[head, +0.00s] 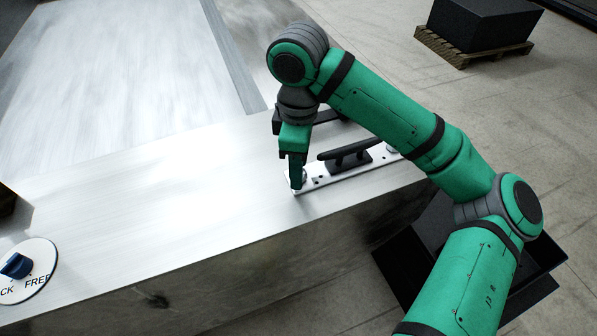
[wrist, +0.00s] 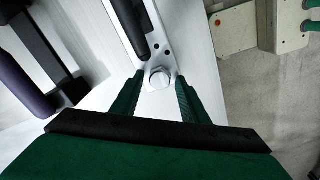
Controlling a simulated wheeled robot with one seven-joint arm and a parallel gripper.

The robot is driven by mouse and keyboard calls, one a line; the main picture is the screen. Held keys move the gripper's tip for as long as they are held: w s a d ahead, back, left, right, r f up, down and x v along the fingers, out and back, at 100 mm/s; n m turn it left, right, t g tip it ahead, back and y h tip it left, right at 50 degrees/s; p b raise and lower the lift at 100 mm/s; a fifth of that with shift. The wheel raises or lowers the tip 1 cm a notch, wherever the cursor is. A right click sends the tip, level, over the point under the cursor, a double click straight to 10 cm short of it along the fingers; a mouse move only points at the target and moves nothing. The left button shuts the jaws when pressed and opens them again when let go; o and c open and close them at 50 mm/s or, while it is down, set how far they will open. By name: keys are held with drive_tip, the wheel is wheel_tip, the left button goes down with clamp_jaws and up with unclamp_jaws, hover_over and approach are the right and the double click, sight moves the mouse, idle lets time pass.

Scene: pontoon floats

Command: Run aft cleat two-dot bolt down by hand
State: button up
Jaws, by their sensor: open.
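A black cleat (head: 345,158) stands on a light metal base plate (head: 318,181) on the pontoon's deck. In the wrist view a silver hex-headed bolt (wrist: 160,78) sits at the near end of the plate, with two dark dots (wrist: 161,49) beside it. My gripper (wrist: 159,75) is open, with one green finger on each side of the bolt head. I cannot tell whether the fingers touch it. In the head view my gripper (head: 297,184) points down at the plate's left end and largely hides the bolt. Another bolt (head: 392,150) shows at the plate's far end, partly behind my arm.
A blue knob (head: 16,265) on a white dial, lettered "FREE" on one side, is at lower left. A black bin (head: 541,258) stands below the deck's edge on the right. A black crate (head: 480,22) rests on a pallet. The deck left of the cleat is clear.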

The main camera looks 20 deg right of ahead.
drive_tip(key=n, duration=0.6)
drive_tip(key=shift+n, duration=0.3)
drive_tip(key=n, duration=1.2)
drive_tip(key=shift+r+n, duration=0.1)
drive_tip(key=shift+n, duration=1)
drive_tip(key=shift+w+n, duration=0.15)
drive_tip(key=shift+n, duration=1.45)
